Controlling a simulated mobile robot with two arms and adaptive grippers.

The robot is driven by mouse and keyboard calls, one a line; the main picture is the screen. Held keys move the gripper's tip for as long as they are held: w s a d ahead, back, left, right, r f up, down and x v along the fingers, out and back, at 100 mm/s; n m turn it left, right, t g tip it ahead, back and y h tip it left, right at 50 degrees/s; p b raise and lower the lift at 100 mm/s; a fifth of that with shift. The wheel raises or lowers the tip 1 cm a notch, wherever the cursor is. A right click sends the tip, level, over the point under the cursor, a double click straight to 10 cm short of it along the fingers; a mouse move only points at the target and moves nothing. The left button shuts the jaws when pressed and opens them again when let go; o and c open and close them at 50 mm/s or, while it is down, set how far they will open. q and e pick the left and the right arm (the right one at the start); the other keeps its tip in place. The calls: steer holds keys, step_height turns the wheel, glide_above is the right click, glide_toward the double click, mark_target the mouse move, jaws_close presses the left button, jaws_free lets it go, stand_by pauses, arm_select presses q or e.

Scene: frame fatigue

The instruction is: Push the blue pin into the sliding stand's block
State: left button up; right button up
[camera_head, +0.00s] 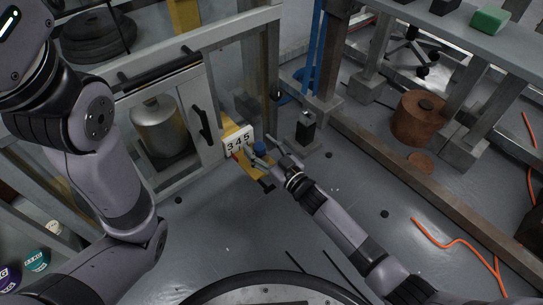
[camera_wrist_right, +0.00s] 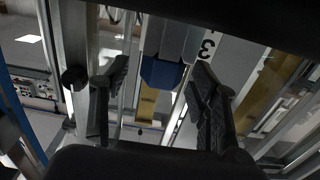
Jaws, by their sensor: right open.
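The blue pin (camera_head: 260,147) shows as a small blue piece beside the white plate (camera_head: 239,142) marked 345, on the yellow stand (camera_head: 256,170). In the right wrist view the blue pin (camera_wrist_right: 162,75) sits at the end of a grey block (camera_wrist_right: 172,38), between my fingers. How deep it sits in the block I cannot tell. My right gripper (camera_head: 267,151) is at the pin, and its spread fingers also show in the wrist view (camera_wrist_right: 158,72). No clear contact shows. My left arm shows at the left, but its gripper is out of view.
A metal frame with a handled door (camera_head: 201,124) and a grey cylinder (camera_head: 154,128) stands left of the stand. A small black-topped post (camera_head: 306,127) stands close on the right. A brown beam (camera_head: 420,180) and orange cable (camera_head: 455,243) lie farther right. Floor in front is mostly clear.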

steer(key=v, duration=1.1)
steer(key=shift+s, duration=0.1)
